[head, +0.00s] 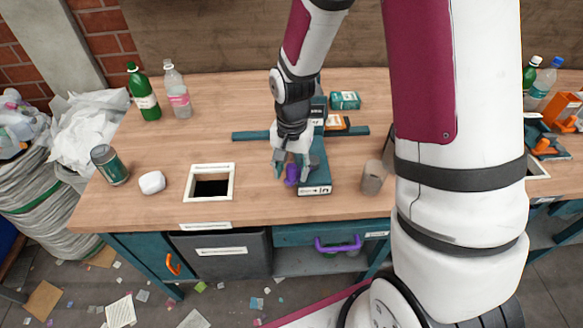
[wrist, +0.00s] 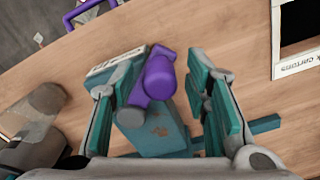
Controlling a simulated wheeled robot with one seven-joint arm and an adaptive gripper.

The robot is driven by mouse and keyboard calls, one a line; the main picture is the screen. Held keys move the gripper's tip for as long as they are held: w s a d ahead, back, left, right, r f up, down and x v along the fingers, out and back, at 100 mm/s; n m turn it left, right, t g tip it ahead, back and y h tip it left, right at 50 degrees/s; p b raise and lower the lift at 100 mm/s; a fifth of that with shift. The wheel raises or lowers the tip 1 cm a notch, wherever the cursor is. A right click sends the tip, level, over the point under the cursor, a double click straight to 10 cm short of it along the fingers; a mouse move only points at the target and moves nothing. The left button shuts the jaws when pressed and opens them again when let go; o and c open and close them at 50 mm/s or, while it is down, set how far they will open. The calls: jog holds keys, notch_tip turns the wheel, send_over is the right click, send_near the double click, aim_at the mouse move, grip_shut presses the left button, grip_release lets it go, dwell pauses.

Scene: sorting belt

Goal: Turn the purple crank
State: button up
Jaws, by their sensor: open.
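The purple crank (head: 291,175) sits at the left side of a teal box-shaped unit (head: 316,186) near the front of the wooden table. In the wrist view the purple crank (wrist: 159,79) shows a rounded knob, with a purple arm behind it and a grey part beside it. My gripper (head: 292,172) is over the crank from above. In the wrist view my gripper (wrist: 165,100) is open, with the crank between its two teal-padded fingers, nearer the left one. I cannot tell whether a finger touches the crank.
A framed square hole (head: 210,197) is left of the crank. A grey can (head: 373,178) stands to the right. Bottles (head: 146,95), a dark can (head: 109,164) and a white lump (head: 152,182) are at the left. A purple drawer handle (head: 338,244) is below the table edge.

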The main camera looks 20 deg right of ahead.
grip_shut()
jog(key=shift+s, duration=0.15)
jog(key=s+d+n+p, duration=0.3)
jog(key=d+n+p, duration=0.5)
jog(key=n, duration=1.1)
jog(key=shift+s+d+n, duration=0.25)
jog(key=shift+d+n, duration=0.15)
jog(key=shift+d, duration=1.35)
